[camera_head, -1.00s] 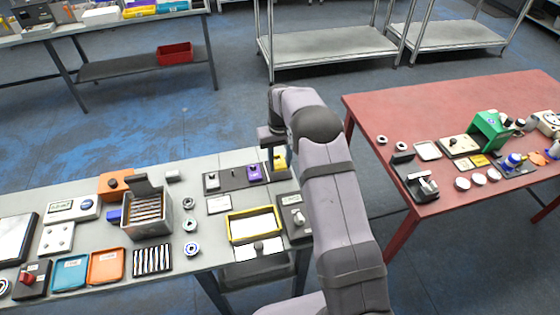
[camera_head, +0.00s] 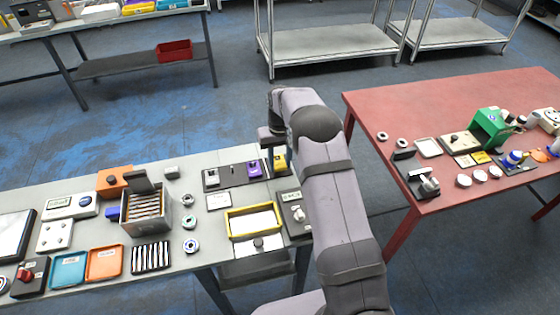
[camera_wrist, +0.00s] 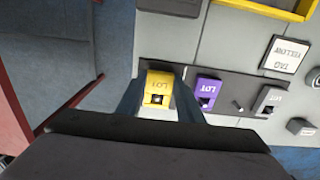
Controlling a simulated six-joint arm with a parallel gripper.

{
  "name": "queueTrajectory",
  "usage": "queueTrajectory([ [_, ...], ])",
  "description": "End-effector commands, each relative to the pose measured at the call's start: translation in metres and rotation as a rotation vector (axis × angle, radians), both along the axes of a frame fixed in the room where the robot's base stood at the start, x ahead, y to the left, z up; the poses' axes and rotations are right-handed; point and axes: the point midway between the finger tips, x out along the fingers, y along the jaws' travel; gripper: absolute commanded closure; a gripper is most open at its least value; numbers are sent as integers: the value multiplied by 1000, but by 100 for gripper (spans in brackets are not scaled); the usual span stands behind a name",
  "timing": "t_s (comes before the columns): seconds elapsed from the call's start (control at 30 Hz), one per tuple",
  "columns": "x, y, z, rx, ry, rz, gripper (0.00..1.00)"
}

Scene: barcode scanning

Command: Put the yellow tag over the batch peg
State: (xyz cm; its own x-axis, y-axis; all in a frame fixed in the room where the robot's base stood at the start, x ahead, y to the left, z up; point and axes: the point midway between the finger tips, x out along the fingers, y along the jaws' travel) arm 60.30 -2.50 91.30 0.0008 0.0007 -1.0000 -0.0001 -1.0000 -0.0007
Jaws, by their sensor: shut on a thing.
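The yellow tag (camera_wrist: 158,86), marked LOT, is between the two fingers of my gripper (camera_wrist: 158,100) in the wrist view. My gripper is shut on it. It also shows in the head view (camera_head: 279,162), partly behind my arm. The tag is over the end of a dark peg board (camera_wrist: 228,88). A dark opening shows in the tag; I cannot tell whether a peg passes through it. A purple tag (camera_wrist: 206,91) and a grey-white tag (camera_wrist: 269,98) are on the board, with one bare peg (camera_wrist: 238,105) between them. No peg is legibly labelled as batch.
A card reading TAG YELLOW (camera_wrist: 286,54) lies beside the board. A yellow-rimmed tray (camera_head: 253,237) and a grey device (camera_head: 294,213) stand nearby. A metal bin (camera_head: 147,225) is farther left. The red table (camera_head: 450,110) is to the right, across open floor.

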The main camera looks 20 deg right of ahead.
Motion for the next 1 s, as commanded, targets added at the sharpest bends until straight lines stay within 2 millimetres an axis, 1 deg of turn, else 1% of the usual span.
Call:
queueTrajectory([
  [0.33, 0, 0, -6, 0, 0, 0, 88],
  [0.7, 0, 0, -7, 0, 0, 0, 88],
  [0.73, 0, 0, -7, 0, 0, 0, 64],
  [0.77, 0, 0, -7, 0, 0, 0, 57],
  [0.8, 0, 0, -7, 0, 0, 0, 47],
  [0.83, 0, 0, -7, 0, 0, 0, 45],
  [1.0, 0, 0, -7, 0, 0, 0, 45],
])
